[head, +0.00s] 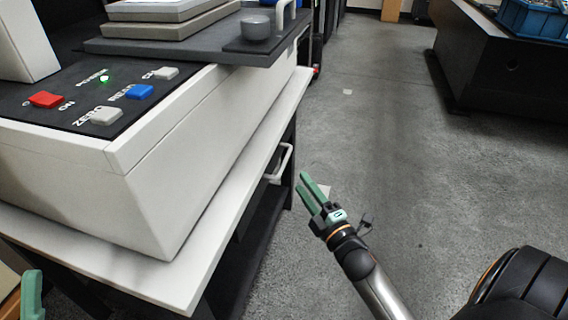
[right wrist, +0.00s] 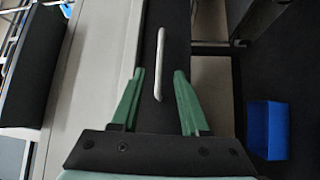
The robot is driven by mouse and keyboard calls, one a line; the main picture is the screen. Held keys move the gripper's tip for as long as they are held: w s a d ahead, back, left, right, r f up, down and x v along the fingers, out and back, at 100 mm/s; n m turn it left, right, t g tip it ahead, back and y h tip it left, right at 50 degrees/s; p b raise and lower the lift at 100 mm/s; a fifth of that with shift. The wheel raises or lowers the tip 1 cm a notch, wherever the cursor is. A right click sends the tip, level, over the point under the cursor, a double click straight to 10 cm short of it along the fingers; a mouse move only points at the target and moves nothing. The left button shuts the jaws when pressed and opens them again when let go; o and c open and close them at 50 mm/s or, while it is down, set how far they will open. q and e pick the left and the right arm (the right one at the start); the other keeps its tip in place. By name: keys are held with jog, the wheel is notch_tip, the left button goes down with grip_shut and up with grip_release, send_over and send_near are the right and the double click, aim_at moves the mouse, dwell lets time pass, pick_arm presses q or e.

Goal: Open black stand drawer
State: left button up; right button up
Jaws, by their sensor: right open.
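The black stand (head: 240,262) is under a white top. A pale bar handle (head: 284,165) sticks out from its side, just under the top's edge. In the right wrist view the handle (right wrist: 159,65) stands out against the dark drawer front (right wrist: 176,30). My right gripper (head: 303,183) is open, close to the handle in the head view. In the right wrist view its green fingertips (right wrist: 159,73) lie on either side of the handle, with gaps; contact cannot be told. Only a green finger of my left gripper (head: 32,295) shows at the lower left.
A white console (head: 190,150) with red, blue and grey buttons rests on the stand's white top (head: 110,262). Grey floor (head: 400,150) lies open to the right. A black bench (head: 500,75) with a blue crate (head: 535,20) is far right. A blue bin (right wrist: 268,130) shows in the wrist view.

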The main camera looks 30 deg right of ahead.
aim_at(286, 158)
jog(key=w, duration=0.3)
jog(key=w+b, duration=0.1)
jog(key=w, duration=0.2)
jog(key=w+d+r+b, duration=0.1)
jog(key=w, duration=0.3)
jog(key=shift+r, duration=0.1)
jog(key=shift+c, duration=0.2)
grip_shut()
dwell(1.0)
